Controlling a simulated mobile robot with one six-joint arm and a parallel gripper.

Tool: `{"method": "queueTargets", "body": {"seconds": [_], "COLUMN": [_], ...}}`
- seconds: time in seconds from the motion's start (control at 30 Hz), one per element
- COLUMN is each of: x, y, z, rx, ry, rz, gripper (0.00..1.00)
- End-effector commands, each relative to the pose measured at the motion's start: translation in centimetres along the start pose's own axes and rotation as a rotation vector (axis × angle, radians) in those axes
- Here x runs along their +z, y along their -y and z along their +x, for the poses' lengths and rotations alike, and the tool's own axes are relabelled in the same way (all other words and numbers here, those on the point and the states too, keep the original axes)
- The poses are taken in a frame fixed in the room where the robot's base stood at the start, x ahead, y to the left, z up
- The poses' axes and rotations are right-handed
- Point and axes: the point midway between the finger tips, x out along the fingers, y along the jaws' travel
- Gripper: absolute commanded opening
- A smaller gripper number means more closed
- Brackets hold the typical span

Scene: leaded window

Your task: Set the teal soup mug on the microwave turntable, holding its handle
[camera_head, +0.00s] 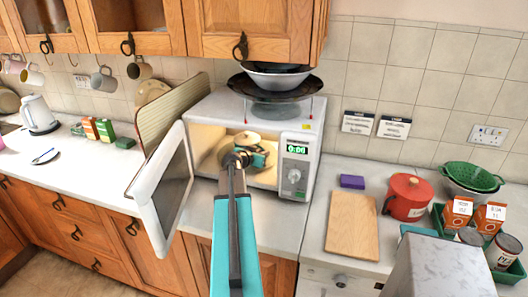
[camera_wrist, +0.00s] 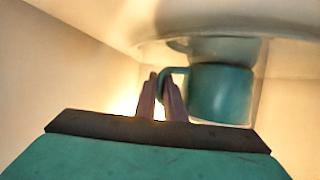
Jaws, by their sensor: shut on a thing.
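The teal soup mug (camera_head: 259,159) is inside the lit microwave (camera_head: 304,154), whose door (camera_head: 163,190) stands open to the left. My gripper (camera_head: 240,159) reaches in from the front. In the wrist view my gripper's fingers (camera_wrist: 161,98) are shut on the handle, at the left side of the mug (camera_wrist: 222,93). The mug looks about upright. A pale round, lid-like shape (camera_head: 247,138) shows just above or behind it; I cannot tell which.
Dark and white bowls (camera_head: 274,80) are stacked on the microwave. A ribbed board (camera_head: 170,115) leans to its left behind the door. To the right are a wooden board (camera_head: 352,225), a purple block (camera_head: 352,181) and a red pot (camera_head: 408,198). The counter in front is partly clear.

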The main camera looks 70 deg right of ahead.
Motion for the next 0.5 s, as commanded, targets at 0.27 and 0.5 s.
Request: {"method": "queueTargets", "body": {"seconds": [0.27, 0.5], "x": [-0.07, 0.14], "y": [0.02, -0.03], "z": [0.00, 0.06], "rx": [-0.001, 0.000], "ry": [-0.002, 0.000], "rz": [0.002, 0.000], "gripper": [0.00, 0.28]}}
